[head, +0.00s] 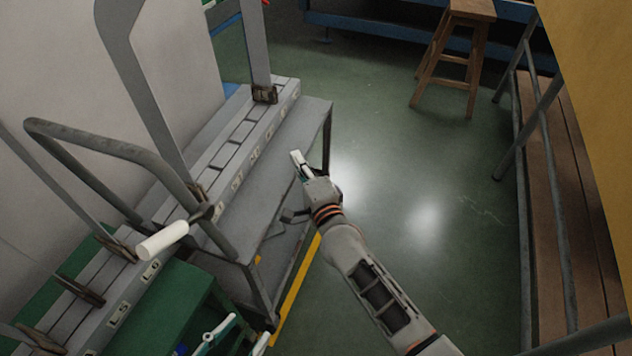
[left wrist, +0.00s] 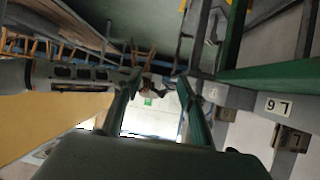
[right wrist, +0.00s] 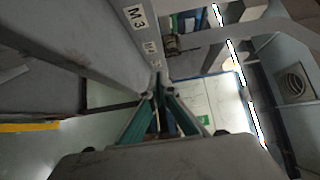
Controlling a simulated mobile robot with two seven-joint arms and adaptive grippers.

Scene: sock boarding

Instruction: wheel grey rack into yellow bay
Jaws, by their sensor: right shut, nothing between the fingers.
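The grey rack (head: 285,150) stands at the left of the head view, with a grey board strip on its deck. A bent grey tube handle (head: 95,148) and a white grip (head: 163,241) are at its near end; I cannot tell exactly how they join. Yellow floor tape (head: 298,285) runs beside its near right side; the rest of the bay outline is hidden. My right gripper (head: 298,163) is shut and empty at the deck's right edge; contact is unclear. An M 3 label (right wrist: 138,17) shows in the right wrist view. My left gripper (head: 236,340) is open, low in view beside the green rack.
A green rack (head: 165,310) with L labels stands at lower left, close to the grey rack. A wooden stool (head: 455,55) stands at the back. A wooden bench with grey rails (head: 570,190) lines the right. The green floor (head: 430,180) between is clear.

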